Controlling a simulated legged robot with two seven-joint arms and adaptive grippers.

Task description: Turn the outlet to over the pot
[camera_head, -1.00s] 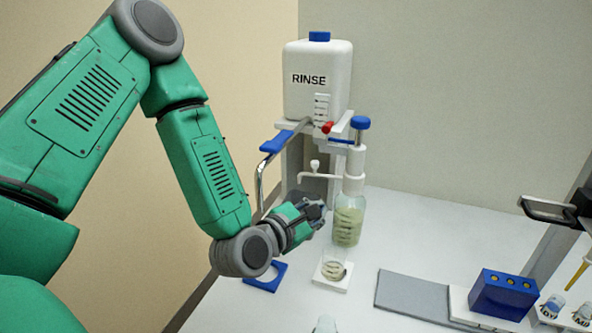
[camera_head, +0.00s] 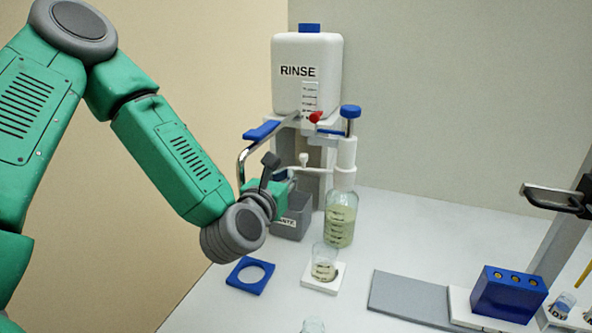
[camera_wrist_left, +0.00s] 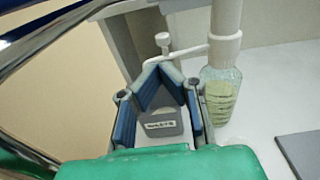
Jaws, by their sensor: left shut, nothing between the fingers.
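A white bottle-top dispenser (camera_head: 345,165) stands on a bottle of pale green liquid. Its thin white outlet tube (camera_head: 316,170), with a small knob on top, points left; its far end is hidden behind my left gripper. The tube also shows in the wrist view (camera_wrist_left: 188,52), just beyond the fingers. The small glass pot (camera_head: 323,262) with pale contents stands on a white square base in front of the bottle, off to the right of the tube. My left gripper (camera_head: 275,168) is shut and empty, left of the tube; whether it touches is unclear. My right gripper is out of view.
A grey labelled bin (camera_head: 291,220) stands behind and below my gripper. A RINSE tank (camera_head: 306,80) with a curved metal pipe (camera_head: 248,152) and blue lever rises behind. A blue ring holder (camera_head: 249,275) lies at front left. A grey mat (camera_head: 410,298) and blue block (camera_head: 507,293) lie right.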

